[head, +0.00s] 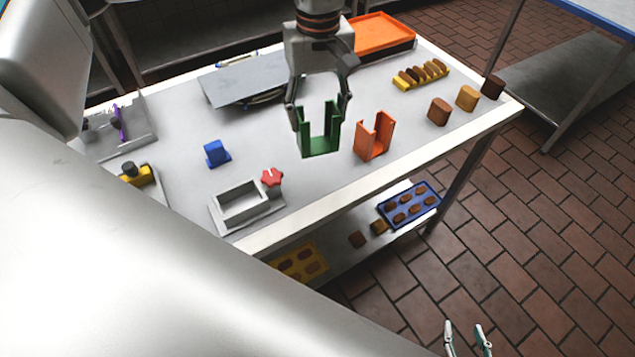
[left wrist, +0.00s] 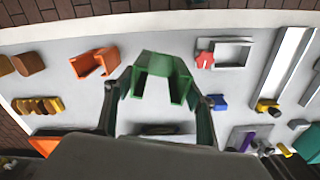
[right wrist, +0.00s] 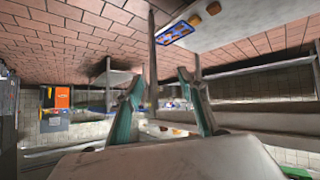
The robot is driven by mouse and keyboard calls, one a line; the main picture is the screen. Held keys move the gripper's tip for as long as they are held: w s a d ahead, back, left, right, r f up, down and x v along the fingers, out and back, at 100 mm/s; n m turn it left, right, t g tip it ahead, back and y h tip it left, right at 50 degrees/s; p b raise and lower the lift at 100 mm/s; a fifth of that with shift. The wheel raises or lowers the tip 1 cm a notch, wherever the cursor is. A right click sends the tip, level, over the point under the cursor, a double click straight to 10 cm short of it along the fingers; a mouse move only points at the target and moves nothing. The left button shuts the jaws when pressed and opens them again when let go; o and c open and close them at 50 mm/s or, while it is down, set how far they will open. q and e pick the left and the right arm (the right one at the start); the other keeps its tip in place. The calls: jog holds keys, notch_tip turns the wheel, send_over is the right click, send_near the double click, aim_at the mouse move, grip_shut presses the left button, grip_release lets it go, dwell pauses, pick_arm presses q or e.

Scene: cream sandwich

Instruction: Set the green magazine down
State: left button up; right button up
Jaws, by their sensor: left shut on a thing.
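The green magazine (head: 319,143) is a U-shaped open holder. My left gripper (head: 319,106) is shut on it, with one finger on each outer side. The magazine is upright over the middle of the table (head: 262,160); whether its base touches the tabletop I cannot tell. It also shows between the fingers in the left wrist view (left wrist: 158,66). A similar orange magazine (head: 374,137) stands just to its right, apart from it. My right gripper (head: 468,340) is open and empty, away from the table over the floor; its spread fingers show in the right wrist view (right wrist: 165,105).
A grey tray-like fixture (head: 262,214) with a red star knob (head: 271,177) and a blue block (head: 216,152) are to the left. A grey plate (head: 245,85) and an orange tray (head: 384,33) lie behind. Brown and tan pieces (head: 439,111) stand at right.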

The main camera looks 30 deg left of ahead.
pick_arm(q)
notch_tip(320, 180, up, 5)
jog(key=n+b, duration=0.1)
jog(key=n, duration=0.8)
notch_tip(320, 180, up, 4)
jog(key=n+b, duration=0.2)
jog(key=n, duration=1)
send_over(320, 154)
notch_tip(320, 154, down, 14)
jog(key=shift+r, duration=0.1)
jog(key=shift+w+f, duration=0.1)
jog(key=shift+f, duration=2.55)
pick_arm(e)
jog(key=shift+w+a+f+y, duration=0.3)
jog(key=shift+w+a, duration=0.15)
jog(key=shift+a, duration=0.25)
pick_arm(q)
jog(key=shift+f, duration=0.2)
jog(key=o, duration=1.6)
jog(key=shift+c, duration=0.2)
jog(key=shift+r, duration=0.1)
pick_arm(e)
jog(key=shift+s+f, duration=0.1)
jog(key=shift+f, duration=0.05)
